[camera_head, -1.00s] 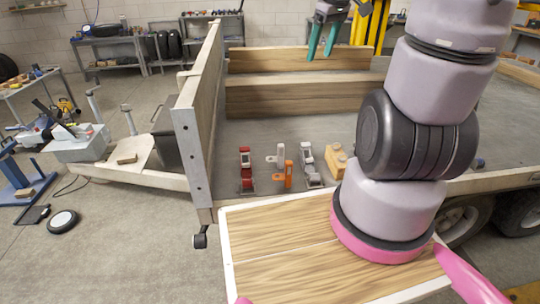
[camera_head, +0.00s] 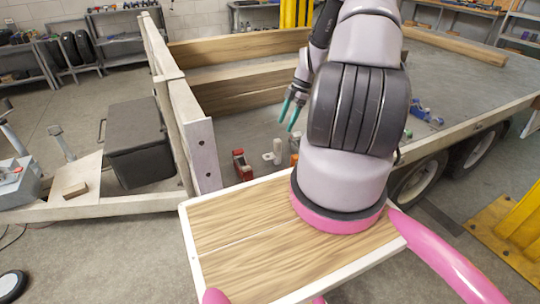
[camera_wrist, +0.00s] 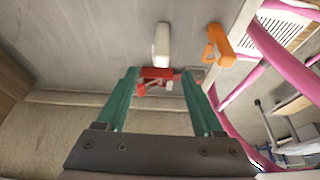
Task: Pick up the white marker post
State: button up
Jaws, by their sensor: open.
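The white marker post (camera_head: 275,152) stands on the grey trailer bed, between a red clamp-like object (camera_head: 242,166) and an orange object (camera_head: 295,160). My gripper (camera_head: 289,114) is open and empty, above the bed and near the white post in the head view. In the wrist view the white post (camera_wrist: 161,45) shows beyond the teal fingertips, roughly centred. The red object (camera_wrist: 157,76) appears between the fingertips (camera_wrist: 160,84), and the orange one (camera_wrist: 220,45) is to the right of the post. My arm hides part of the bed in the head view.
Wooden side boards (camera_head: 235,90) and a pale end gate (camera_head: 182,125) bound the bed on the left and back. Blue objects (camera_head: 425,115) lie on the bed to the right. A black box (camera_head: 137,145) stands outside the gate.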

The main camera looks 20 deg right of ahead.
send_near(274, 152)
jog(key=shift+a+f, duration=0.25)
jog(key=shift+a, duration=0.05)
jog(key=x, duration=0.6)
jog(key=shift+s+d+f, duration=0.1)
jog(key=shift+s+f, duration=0.05)
jog(key=shift+f, duration=0.1)
grip_shut()
